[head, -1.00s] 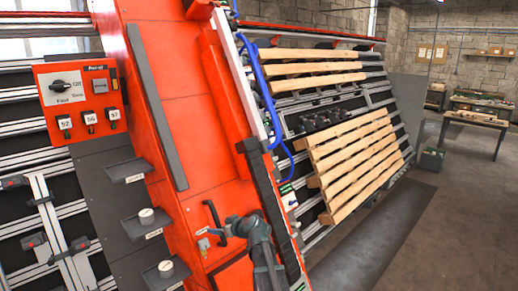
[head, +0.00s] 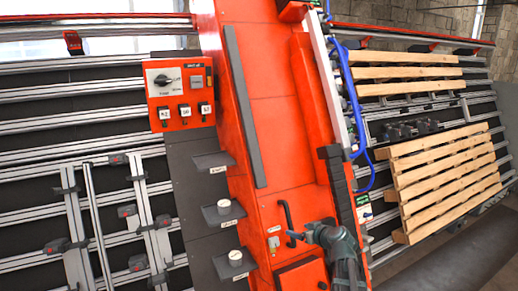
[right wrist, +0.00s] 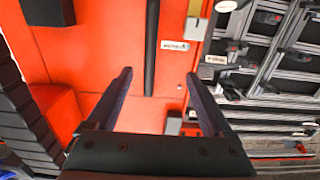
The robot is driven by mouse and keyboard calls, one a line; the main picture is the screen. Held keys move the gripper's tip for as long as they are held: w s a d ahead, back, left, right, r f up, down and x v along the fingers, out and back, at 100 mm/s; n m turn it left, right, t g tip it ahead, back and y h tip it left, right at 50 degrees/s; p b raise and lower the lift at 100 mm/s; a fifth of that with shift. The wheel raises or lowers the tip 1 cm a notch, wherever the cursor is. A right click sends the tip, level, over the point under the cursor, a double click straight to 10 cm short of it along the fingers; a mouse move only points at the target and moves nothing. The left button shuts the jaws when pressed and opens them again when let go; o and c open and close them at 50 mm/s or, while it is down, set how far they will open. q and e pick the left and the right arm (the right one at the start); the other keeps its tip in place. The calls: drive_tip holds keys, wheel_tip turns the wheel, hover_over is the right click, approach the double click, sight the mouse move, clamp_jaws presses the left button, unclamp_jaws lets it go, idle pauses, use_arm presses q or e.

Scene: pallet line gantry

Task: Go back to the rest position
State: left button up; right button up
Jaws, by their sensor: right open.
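My right gripper (head: 296,239) is in front of the lower part of the orange gantry panel (head: 280,140), just below a black handle (head: 286,216). In the right wrist view the gripper (right wrist: 158,75) has its two fingers spread wide, with nothing held between them. A dark upright bar (right wrist: 151,40) shows between the fingers against the orange surface; I cannot tell how far beyond the fingertips it is. My left gripper is not in view.
A control box (head: 180,95) with a dial and small shelves (head: 222,212) stand left of the panel. Blue hoses (head: 352,100) hang at its right edge. A wooden pallet (head: 445,175) leans on the rack at right. Slotted rails (head: 90,200) fill the left.

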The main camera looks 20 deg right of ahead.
drive_tip(key=s+a+f+n+g+y+b, duration=0.1)
drive_tip(key=s+a+f+g+b, duration=0.1)
drive_tip(key=a+f, duration=0.45)
drive_tip(key=s+a+f+n+g+y+b, duration=0.1)
drive_tip(key=s+a+f+g+b, duration=0.15)
drive_tip(key=a, duration=0.75)
drive_tip(key=s+a+f+n+g+y+b, duration=0.1)
drive_tip(key=a+f+g, duration=0.1)
drive_tip(key=a+f, duration=0.5)
drive_tip(key=s+a+f+g+h+b, duration=0.2)
drive_tip(key=s+a+f+g+b, duration=0.1)
drive_tip(key=s+a, duration=0.4)
drive_tip(key=s+a+f+g+h+b, duration=0.3)
drive_tip(key=s+a, duration=0.4)
drive_tip(key=s, duration=0.4)
drive_tip(key=shift+f, duration=0.7)
drive_tip(key=shift+w+a, duration=0.1)
